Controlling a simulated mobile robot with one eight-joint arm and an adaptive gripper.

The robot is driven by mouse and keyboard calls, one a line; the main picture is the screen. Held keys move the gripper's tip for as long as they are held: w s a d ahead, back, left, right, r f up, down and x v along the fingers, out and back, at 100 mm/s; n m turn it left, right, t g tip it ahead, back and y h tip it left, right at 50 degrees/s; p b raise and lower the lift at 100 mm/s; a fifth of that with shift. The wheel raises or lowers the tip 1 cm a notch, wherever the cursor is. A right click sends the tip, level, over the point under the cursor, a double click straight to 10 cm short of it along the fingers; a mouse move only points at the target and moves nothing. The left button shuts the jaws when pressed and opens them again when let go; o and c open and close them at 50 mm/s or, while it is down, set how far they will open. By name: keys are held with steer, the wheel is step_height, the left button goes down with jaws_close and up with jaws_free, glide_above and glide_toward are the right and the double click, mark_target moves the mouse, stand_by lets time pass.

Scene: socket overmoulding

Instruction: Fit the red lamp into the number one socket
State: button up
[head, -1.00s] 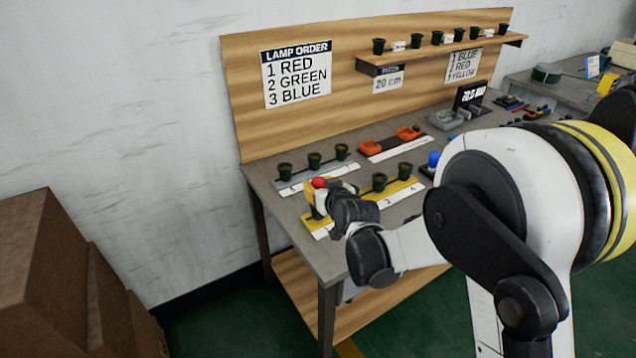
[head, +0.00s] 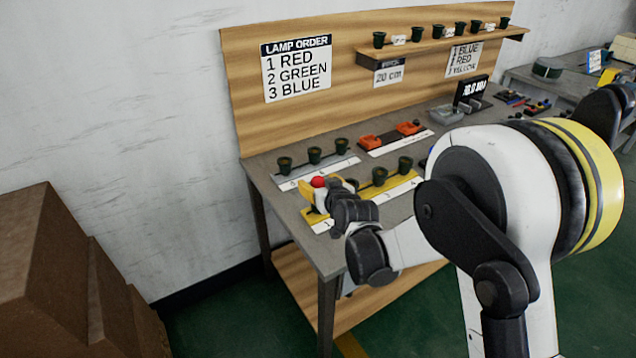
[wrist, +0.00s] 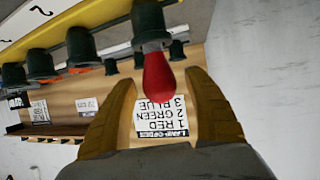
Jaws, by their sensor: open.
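The red lamp (head: 318,181) shows as a small red ball at the near left end of the yellow strip (head: 403,187). In the wrist view the red bulb (wrist: 158,78) meets a dark green socket (wrist: 149,22), apparently with its base in the socket mouth. My gripper (wrist: 163,88) is open, with one yellow finger on each side of the bulb and visible gaps between. In the head view my gripper (head: 323,193) hides most of that socket.
A lamp order sign (head: 297,70) reads 1 red, 2 green, 3 blue. A grey strip with several dark sockets (head: 314,155) stands behind the yellow one. Orange parts (head: 409,128) lie farther right. My arm covers the bench's right front.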

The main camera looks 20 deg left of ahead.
steer(key=v, duration=1.2)
steer(key=s+d+r+m+g+h, duration=0.1)
steer(key=s+d+r+m+h, duration=0.15)
steer(key=d, duration=0.75)
steer(key=s+d+r+m+h, duration=0.15)
steer(key=s+d+r, duration=0.25)
steer(key=d, duration=0.6)
steer(key=s+d+m+g+h, duration=0.2)
steer(key=s+d+m+h, duration=0.1)
steer(key=s+d, duration=1.1)
steer(key=shift+s+f+g+h, duration=0.4)
steer(key=shift+s+h, duration=0.2)
steer(key=shift+s, duration=0.1)
